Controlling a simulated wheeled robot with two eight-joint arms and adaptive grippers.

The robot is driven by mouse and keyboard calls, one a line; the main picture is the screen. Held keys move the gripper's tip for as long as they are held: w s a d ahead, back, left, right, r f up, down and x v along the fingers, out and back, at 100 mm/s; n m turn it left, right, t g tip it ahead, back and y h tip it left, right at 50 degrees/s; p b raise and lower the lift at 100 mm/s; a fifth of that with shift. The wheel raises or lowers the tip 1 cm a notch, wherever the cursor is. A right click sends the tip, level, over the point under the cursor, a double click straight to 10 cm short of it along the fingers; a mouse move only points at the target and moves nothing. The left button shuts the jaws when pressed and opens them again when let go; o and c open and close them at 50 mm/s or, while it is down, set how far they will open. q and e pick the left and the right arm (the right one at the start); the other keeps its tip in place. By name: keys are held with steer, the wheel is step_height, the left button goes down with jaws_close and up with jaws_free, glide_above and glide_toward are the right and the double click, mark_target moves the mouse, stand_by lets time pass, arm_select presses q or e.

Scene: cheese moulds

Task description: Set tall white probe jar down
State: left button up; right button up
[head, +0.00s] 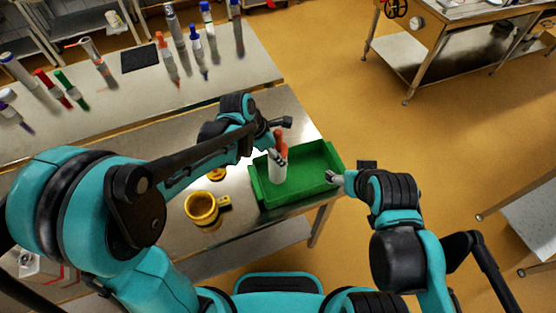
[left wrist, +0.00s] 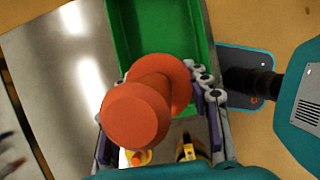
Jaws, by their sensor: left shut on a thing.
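The tall white probe jar (head: 277,173) has a white body and an orange-red top with a knob. My left gripper (head: 278,153) is shut on it near the top, and the jar looks upright. In the left wrist view its red top (left wrist: 137,115) sits between the two fingers (left wrist: 160,128) and hides most of the body. In the head view the jar overlaps the left part of the green tray (head: 327,157); I cannot tell whether its base touches the tray floor. My right gripper (head: 334,178) is empty by the tray's right edge; its finger opening is unclear.
A yellow mug (head: 203,209) stands left of the tray on the steel table (head: 160,136), with a smaller yellow item (head: 217,174) behind it. A back table (head: 230,66) holds several coloured probes and a dark mat (head: 140,58). The tray's right part is empty.

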arm_select(q)
steer(key=shift+f+b, duration=0.45)
steer(key=shift+f, duration=1.5)
steer(key=shift+f, duration=0.2)
steer(key=o, duration=1.3)
steer(key=shift+c, duration=0.2)
steer(key=shift+r, duration=0.1)
steer(key=shift+r, duration=0.35)
steer(key=p+v, duration=0.2)
steer(key=v, duration=0.9)
steer(key=shift+a+r+p, duration=0.2)
steer(key=shift+r+p, duration=0.1)
steer(key=shift+r, duration=0.05)
